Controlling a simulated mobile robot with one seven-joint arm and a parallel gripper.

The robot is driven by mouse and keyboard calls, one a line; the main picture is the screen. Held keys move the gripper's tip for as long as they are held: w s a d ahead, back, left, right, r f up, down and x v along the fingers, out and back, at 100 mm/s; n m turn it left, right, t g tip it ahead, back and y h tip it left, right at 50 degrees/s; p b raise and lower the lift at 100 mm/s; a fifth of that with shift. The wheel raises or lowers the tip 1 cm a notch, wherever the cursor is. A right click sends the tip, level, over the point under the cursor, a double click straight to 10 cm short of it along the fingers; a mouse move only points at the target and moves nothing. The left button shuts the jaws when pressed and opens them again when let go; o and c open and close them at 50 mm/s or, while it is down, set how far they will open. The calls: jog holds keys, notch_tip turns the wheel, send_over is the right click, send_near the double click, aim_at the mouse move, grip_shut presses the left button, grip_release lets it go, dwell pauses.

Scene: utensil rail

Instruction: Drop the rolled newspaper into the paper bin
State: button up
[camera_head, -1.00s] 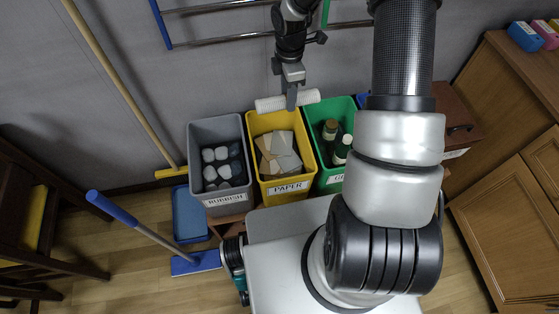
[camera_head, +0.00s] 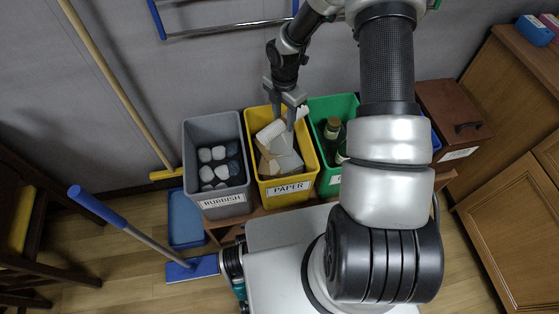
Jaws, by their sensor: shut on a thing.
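The rolled newspaper (camera_head: 269,132) is a white roll, lying tilted across the mouth of the yellow bin labelled PAPER (camera_head: 291,188). My gripper (camera_head: 284,122) points down over that bin and is shut on the roll near its middle. The fingers cover part of the roll. Its right end shows at the bin's back right, its left end lower, at the bin's left side. Flat sheets and card lie in the bin below. I cannot tell whether the roll touches them.
The grey RUBBISH bin (camera_head: 226,200) stands close on the left, the green bin (camera_head: 318,104) with bottles close on the right. A brown lidded box (camera_head: 452,112) is further right. A metal rail (camera_head: 230,24) runs along the wall behind. A broom and mop stand left.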

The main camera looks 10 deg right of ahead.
jog(key=shift+f, duration=0.2)
jog(key=o, duration=1.2)
jog(key=shift+r, duration=0.1)
notch_tip(320, 180, up, 17)
jog(key=p, duration=0.4)
jog(key=shift+r+p, duration=0.15)
jog(key=shift+p, duration=0.15)
